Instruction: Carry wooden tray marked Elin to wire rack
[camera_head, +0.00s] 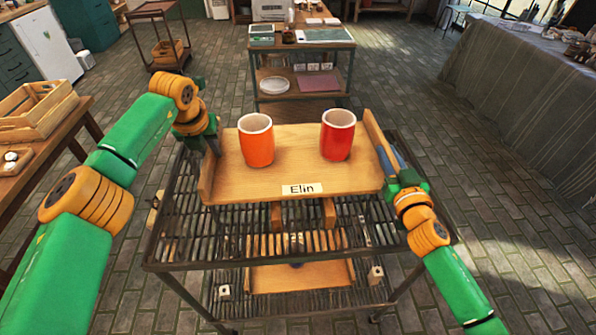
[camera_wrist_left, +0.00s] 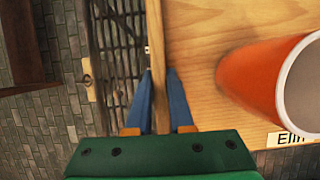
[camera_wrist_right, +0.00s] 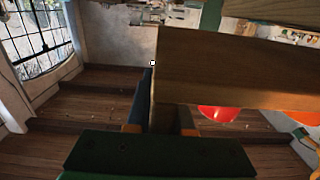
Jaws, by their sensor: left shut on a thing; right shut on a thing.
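The wooden tray marked Elin (camera_head: 290,178) is level, with its label (camera_head: 302,189) at the front edge. It carries an orange cup (camera_head: 256,140) and a red cup (camera_head: 338,135), both upright. My left gripper (camera_wrist_left: 160,88) is shut on the tray's left side wall; the orange cup also shows in the left wrist view (camera_wrist_left: 255,82). My right gripper (camera_head: 385,160) is shut on the tray's right side wall, which fills much of the right wrist view (camera_wrist_right: 235,65). The tray is over the wire rack (camera_head: 190,235); I cannot tell whether it touches the top shelf.
A work table (camera_head: 305,45) stands behind the rack. A wooden table with a crate (camera_head: 38,108) is at the left. A long cloth-covered table (camera_head: 525,105) is at the right. Brick floor lies open between them.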

